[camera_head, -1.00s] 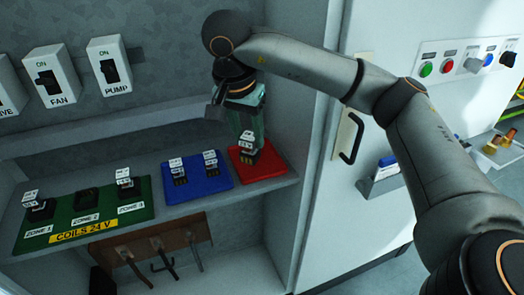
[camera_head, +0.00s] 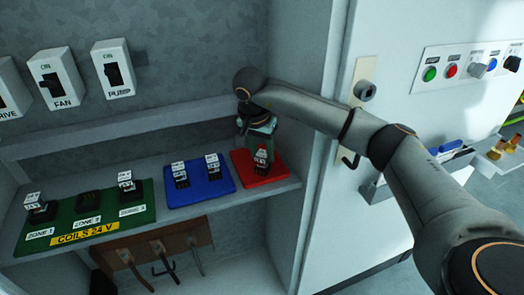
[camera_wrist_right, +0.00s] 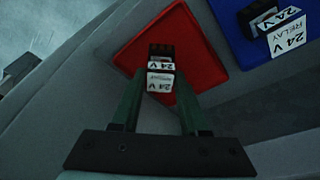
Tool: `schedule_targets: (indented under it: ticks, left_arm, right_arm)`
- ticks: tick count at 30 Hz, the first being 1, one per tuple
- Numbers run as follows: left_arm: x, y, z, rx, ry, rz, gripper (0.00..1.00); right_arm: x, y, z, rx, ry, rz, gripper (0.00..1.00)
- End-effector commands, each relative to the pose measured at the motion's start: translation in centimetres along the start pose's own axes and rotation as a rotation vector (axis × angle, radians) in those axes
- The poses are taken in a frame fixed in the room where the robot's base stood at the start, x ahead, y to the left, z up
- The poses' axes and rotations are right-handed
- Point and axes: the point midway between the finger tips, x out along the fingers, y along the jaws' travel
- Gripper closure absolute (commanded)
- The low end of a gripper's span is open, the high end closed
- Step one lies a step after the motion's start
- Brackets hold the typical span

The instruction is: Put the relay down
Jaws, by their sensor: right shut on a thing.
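My right gripper (camera_head: 260,146) reaches down over the red mat (camera_head: 238,161) at the right end of the shelf. It is shut on a relay (camera_head: 262,160), a small dark block with a white label. In the right wrist view the relay (camera_wrist_right: 160,80) shows "24 V" between my two green fingers, over the red mat (camera_wrist_right: 190,38). The relay looks upright and very low at the mat; I cannot tell whether its base touches. My left gripper is not in view.
The blue mat (camera_head: 201,199) beside it carries two relays. The green board (camera_head: 140,216) has relays at zones 1 and 3; the zone 2 socket (camera_head: 88,200) looks empty. The cabinet side wall stands close to the right. Tools hang below the shelf.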

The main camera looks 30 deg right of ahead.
Motion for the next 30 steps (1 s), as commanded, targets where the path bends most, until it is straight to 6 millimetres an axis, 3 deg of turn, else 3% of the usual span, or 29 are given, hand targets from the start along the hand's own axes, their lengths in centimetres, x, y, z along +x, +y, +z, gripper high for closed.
schedule_targets:
  ticks: [9,10,17,25,30]
  left_arm:
    - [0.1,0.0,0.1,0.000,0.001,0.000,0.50]
    - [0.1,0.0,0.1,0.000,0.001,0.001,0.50]
    - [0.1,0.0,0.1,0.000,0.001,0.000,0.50]
    - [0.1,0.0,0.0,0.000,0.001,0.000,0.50]
    - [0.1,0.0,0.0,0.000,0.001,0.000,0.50]
  right_arm:
    - [0.3,0.0,0.1,0.000,0.001,-0.001,1.00]
    - [0.3,0.0,0.1,0.000,0.001,-0.001,0.54]
    - [0.2,0.0,0.1,0.000,0.001,0.000,0.28]
    - [0.1,0.0,0.0,0.000,0.001,-0.001,0.26]
    - [-1.4,-0.1,-0.1,0.000,0.003,-0.005,0.26]
